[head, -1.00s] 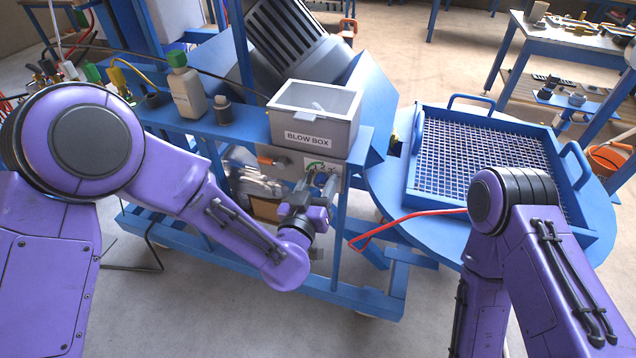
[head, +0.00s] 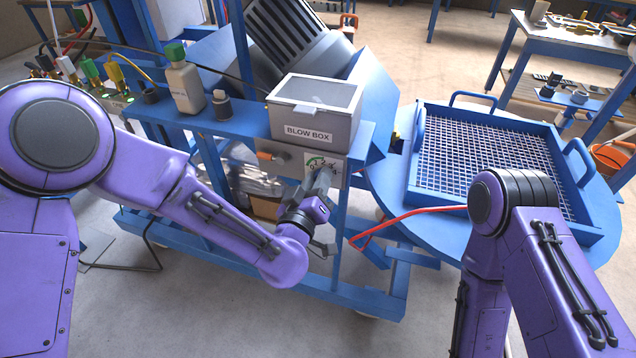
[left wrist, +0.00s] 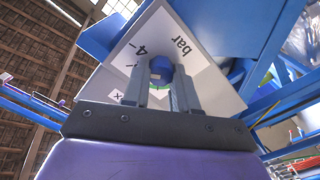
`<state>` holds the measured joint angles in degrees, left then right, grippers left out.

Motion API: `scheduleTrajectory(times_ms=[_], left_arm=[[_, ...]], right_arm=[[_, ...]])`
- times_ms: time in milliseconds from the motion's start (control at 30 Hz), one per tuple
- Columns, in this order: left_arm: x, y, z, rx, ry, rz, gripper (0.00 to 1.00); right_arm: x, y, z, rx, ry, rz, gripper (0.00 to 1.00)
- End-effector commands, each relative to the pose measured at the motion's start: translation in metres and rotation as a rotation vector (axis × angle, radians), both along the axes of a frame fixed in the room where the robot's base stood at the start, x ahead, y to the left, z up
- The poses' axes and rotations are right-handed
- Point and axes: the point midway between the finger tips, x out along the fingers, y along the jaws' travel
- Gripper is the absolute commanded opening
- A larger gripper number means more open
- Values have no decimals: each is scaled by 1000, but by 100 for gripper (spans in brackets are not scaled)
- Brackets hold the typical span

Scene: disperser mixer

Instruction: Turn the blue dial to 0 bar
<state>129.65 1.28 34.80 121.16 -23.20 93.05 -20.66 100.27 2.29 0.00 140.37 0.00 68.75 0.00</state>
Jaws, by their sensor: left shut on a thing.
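The blue dial (left wrist: 161,68) shows between the two grey fingers of my left gripper (left wrist: 163,88) in the left wrist view. The fingers are shut on the dial. Around it is a white scale plate (left wrist: 192,48) printed with "bar" and a 4, with a bit of green. The plate appears turned in that view. In the head view the scale plate (head: 316,160) sits below the blow box, and my left gripper (head: 319,178) reaches up to it and hides the dial. The dial's exact setting cannot be read. My right gripper is out of view.
The grey blow box (head: 315,112) stands just above the dial panel. An orange-handled lever (head: 268,156) is left of the scale plate. A bottle (head: 185,85) stands on the blue frame. A blue sieve tray (head: 492,165) and red bar (head: 400,222) are to the right.

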Motion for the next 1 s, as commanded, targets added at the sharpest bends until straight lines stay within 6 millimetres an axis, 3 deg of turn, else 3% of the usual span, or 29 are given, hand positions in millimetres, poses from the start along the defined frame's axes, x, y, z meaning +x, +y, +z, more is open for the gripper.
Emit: scheduleTrajectory(times_ms=[600, 1000], left_arm=[[1, 2, -4, -556, 179, 3, 0], [1, 2, -4, -825, 267, 2, 0]], right_arm=[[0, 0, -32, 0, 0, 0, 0], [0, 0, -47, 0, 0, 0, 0]])
